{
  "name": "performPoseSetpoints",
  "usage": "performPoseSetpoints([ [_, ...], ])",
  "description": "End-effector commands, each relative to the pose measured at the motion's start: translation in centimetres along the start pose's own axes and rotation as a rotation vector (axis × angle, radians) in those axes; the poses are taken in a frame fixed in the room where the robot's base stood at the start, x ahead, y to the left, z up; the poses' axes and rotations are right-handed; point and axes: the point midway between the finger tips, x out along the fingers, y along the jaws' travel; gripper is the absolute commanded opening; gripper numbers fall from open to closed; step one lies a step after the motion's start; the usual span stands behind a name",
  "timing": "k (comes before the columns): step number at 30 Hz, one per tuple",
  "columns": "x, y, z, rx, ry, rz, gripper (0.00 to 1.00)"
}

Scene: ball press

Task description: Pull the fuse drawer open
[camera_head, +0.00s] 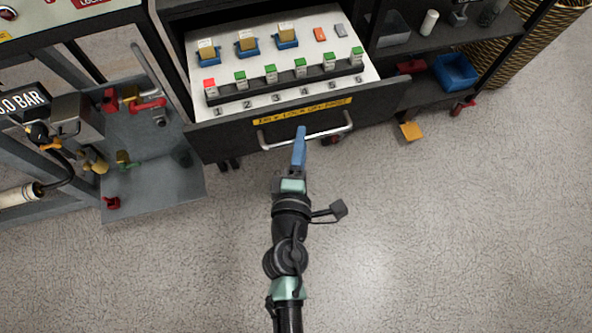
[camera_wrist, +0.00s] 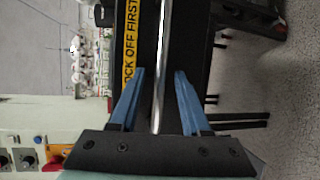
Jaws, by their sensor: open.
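The fuse drawer (camera_head: 218,139) stands pulled out, and its inside shows in the head view. It has a dark front with a yellow label (camera_head: 302,110) and a silver bar handle (camera_head: 270,145). In the drawer, several fuses stand in a row above printed numbers, with one red top at the left and green tops beside it. My gripper (camera_head: 300,132) is at the handle. In the wrist view, its two blue fingers (camera_wrist: 158,75) are apart, with the handle bar (camera_wrist: 162,60) running between them. I cannot tell whether either finger touches the bar.
Several yellow-topped blue blocks (camera_head: 247,42) sit at the drawer's back, beside an orange piece (camera_head: 320,34). A grey pipe stand (camera_head: 150,180) is at the left. A shelf with a blue bin (camera_head: 456,72) is at the right. The floor in front is clear.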

Motion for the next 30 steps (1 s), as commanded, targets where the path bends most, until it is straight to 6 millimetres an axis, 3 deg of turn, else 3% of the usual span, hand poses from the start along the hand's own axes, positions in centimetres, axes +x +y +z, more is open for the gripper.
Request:
performPoseSetpoints([
  [9,-6.2,-0.3,0.0,0.001,-0.001,-0.003,0.47],
  [15,-9.1,-0.4,0.0,0.001,0.000,-0.003,0.47],
  [21,-10.6,-0.2,0.0,0.000,0.000,-0.002,0.47],
  [30,-10.9,0.0,0.0,0.000,0.000,0.000,0.47],
])
